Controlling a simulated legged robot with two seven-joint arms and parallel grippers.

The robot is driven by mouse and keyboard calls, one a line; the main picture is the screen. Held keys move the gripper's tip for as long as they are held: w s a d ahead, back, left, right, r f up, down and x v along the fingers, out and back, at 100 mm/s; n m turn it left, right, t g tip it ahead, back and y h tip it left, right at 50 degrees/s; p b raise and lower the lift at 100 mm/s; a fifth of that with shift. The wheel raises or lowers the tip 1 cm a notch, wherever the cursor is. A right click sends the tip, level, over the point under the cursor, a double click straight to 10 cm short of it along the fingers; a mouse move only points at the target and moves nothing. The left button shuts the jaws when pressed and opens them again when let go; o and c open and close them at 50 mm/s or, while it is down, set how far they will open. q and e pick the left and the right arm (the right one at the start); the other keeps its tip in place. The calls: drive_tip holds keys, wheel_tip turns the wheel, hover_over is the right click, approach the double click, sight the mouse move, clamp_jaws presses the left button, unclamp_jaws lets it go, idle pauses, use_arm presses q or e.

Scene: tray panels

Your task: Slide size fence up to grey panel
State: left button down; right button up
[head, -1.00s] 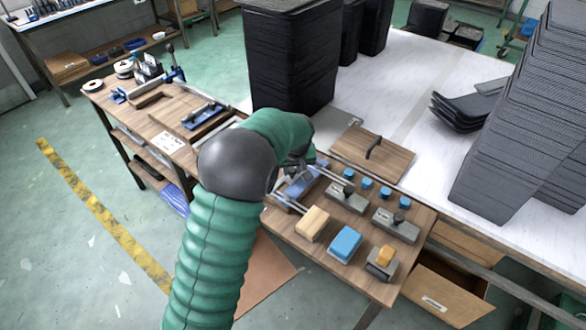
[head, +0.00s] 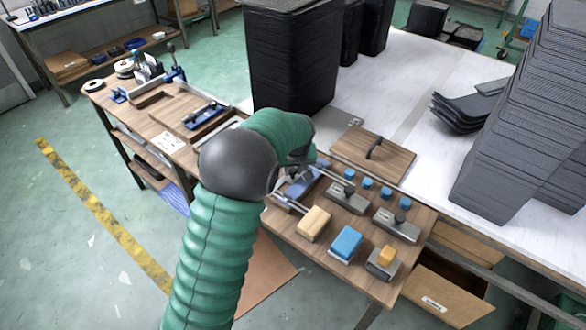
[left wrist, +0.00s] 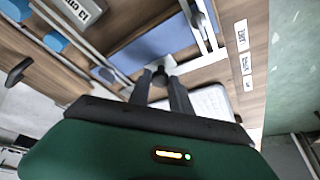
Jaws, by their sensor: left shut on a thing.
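My left arm comes in from the lower left of the head view, and its dark wrist hides much of the spot where it reaches the wooden bench. In the left wrist view my left gripper (left wrist: 163,92) is shut on a small dark knob (left wrist: 160,75) on a pale bracket. The bracket adjoins a blue plate (left wrist: 150,45) between metal rails, which appears to be the size fence. In the head view a blue part (head: 301,187) shows just below the gripper.
A wooden board with a dark handle (head: 372,155) lies behind the gripper. Sanding blocks (head: 346,243) and metal blocks with knobs (head: 347,197) stand on the bench at right. A tall black tray stack (head: 292,60) stands close behind. An open drawer (head: 440,290) juts out at lower right.

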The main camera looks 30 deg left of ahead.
use_arm(q)
drive_tip(key=shift+w, duration=0.1)
drive_tip(key=shift+a+r+p, duration=0.1)
drive_tip(key=shift+a+p, duration=0.2)
drive_tip(key=a, duration=0.2)
drive_tip(key=a+p, duration=0.1)
drive_tip(key=a, duration=0.1)
drive_tip(key=a+p, duration=0.1)
drive_tip(key=a, duration=0.1)
drive_tip(key=shift+w, duration=0.25)
drive_tip(key=c, duration=1.6)
unclamp_jaws()
drive_tip(key=shift+d, duration=0.1)
drive_tip(key=o, duration=0.4)
drive_tip(key=shift+w+f, duration=0.15)
drive_tip(key=shift+f, duration=0.05)
drive_tip(key=shift+a, duration=0.2)
